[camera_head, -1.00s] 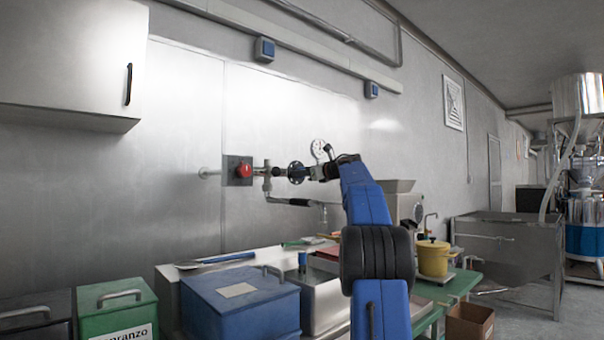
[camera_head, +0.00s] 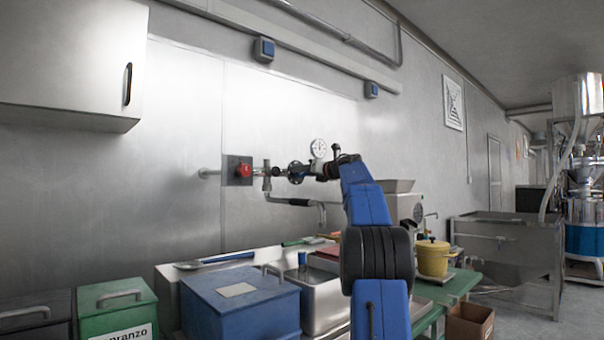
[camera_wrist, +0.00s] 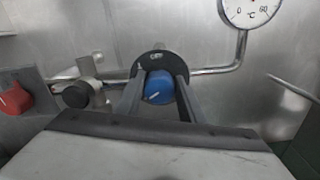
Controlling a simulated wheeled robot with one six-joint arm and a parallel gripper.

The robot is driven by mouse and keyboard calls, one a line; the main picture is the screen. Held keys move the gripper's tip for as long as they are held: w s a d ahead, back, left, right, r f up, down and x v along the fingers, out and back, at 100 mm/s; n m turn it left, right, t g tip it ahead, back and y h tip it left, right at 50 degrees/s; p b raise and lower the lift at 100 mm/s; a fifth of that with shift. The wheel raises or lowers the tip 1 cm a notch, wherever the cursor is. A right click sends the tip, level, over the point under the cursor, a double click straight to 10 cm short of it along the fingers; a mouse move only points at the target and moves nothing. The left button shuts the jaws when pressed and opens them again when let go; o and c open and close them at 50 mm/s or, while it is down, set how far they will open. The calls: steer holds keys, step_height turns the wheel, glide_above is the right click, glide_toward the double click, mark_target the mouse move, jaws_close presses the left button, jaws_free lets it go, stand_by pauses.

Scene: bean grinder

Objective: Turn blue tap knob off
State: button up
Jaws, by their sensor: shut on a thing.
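The blue tap knob (camera_wrist: 159,87) shows in the wrist view, with a pale pointer line on its face slanting up to the right. It sits in front of a black round plate (camera_wrist: 158,62) on the pipe. My gripper (camera_wrist: 160,92) has one finger on each side of the knob and is shut on it. In the head view my gripper (camera_head: 300,172) reaches left to the pipework at the wall, and the knob itself is hidden or too small to make out there.
A red knob (camera_head: 244,170) on a grey box is to the left, also in the wrist view (camera_wrist: 15,98). A round gauge (camera_head: 319,149) is above the pipe. Below are a sink (camera_head: 322,300), a blue bin (camera_head: 240,305) and a yellow pot (camera_head: 433,258).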

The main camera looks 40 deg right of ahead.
steer(key=m, duration=0.7)
steer(key=shift+d+f, duration=0.1)
steer(key=shift+d, duration=0.05)
steer(key=m, duration=0.6)
steer(key=shift+d+f+m, duration=0.1)
steer(key=shift+m, duration=0.3)
steer(key=m, duration=0.5)
steer(key=shift+f, duration=0.15)
steer(key=m, duration=0.5)
steer(key=shift+f, duration=0.15)
steer(key=o, duration=1)
steer(key=shift+o, duration=0.2)
